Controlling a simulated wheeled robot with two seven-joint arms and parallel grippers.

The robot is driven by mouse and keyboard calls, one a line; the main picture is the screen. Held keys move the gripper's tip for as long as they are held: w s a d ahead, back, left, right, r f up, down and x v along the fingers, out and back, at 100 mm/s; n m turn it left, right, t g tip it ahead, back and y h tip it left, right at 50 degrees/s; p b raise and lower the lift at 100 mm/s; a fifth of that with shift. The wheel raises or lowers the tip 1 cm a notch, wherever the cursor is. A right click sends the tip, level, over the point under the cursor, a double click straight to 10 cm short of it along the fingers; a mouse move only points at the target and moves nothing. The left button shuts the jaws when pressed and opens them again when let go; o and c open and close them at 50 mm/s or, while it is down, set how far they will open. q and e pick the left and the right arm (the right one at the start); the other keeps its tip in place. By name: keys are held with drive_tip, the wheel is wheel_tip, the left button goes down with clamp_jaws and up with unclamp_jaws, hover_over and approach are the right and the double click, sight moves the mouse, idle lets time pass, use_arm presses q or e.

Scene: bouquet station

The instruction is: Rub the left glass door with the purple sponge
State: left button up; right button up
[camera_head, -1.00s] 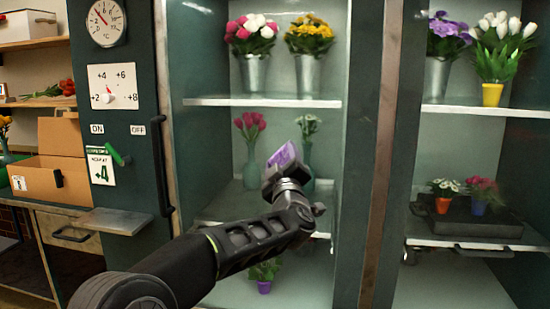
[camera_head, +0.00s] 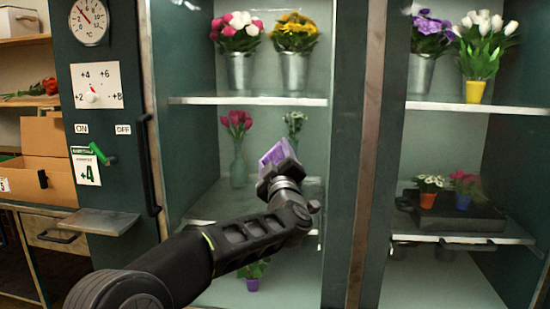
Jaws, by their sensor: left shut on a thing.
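The purple sponge (camera_head: 276,155) is held up at the tip of my left gripper (camera_head: 277,172), which is shut on it. The gripper hides part of the sponge. The left glass door (camera_head: 250,130) stands in front of the left bay of the cabinet, and flowers show through it. The sponge overlaps the middle of this door in the picture; I cannot tell whether it touches the glass. My right gripper is not in view.
Behind the glass are shelves with metal buckets of flowers (camera_head: 240,70) and vases (camera_head: 238,160). A dark post (camera_head: 355,150) separates the right bay. A dial (camera_head: 89,22), a green lever (camera_head: 103,154) and a small ledge (camera_head: 99,222) are on the left panel. A cardboard box (camera_head: 40,170) stands further left.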

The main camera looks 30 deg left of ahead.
sight(230, 148)
use_arm(q)
drive_tip(key=shift+s+a+b, duration=0.25)
drive_tip(key=shift+a, duration=0.35)
drive_tip(key=shift+s+a+b, duration=0.2)
drive_tip(key=shift+a, duration=0.35)
drive_tip(key=shift+s+a, duration=0.25)
drive_tip(key=shift+a, duration=0.45)
drive_tip(key=shift+s+a+b, duration=0.3)
drive_tip(key=shift+a+b, duration=0.1)
drive_tip(key=shift+a, duration=0.55)
drive_tip(key=shift+s+a+b, duration=0.25)
drive_tip(key=shift+a+b, duration=0.1)
drive_tip(key=shift+a, duration=0.55)
drive_tip(key=shift+a, duration=0.1)
drive_tip(key=shift+s+a+b, duration=0.35)
drive_tip(key=shift+a, duration=0.55)
drive_tip(key=shift+s+a+b, duration=0.35)
drive_tip(key=shift+a, duration=0.5)
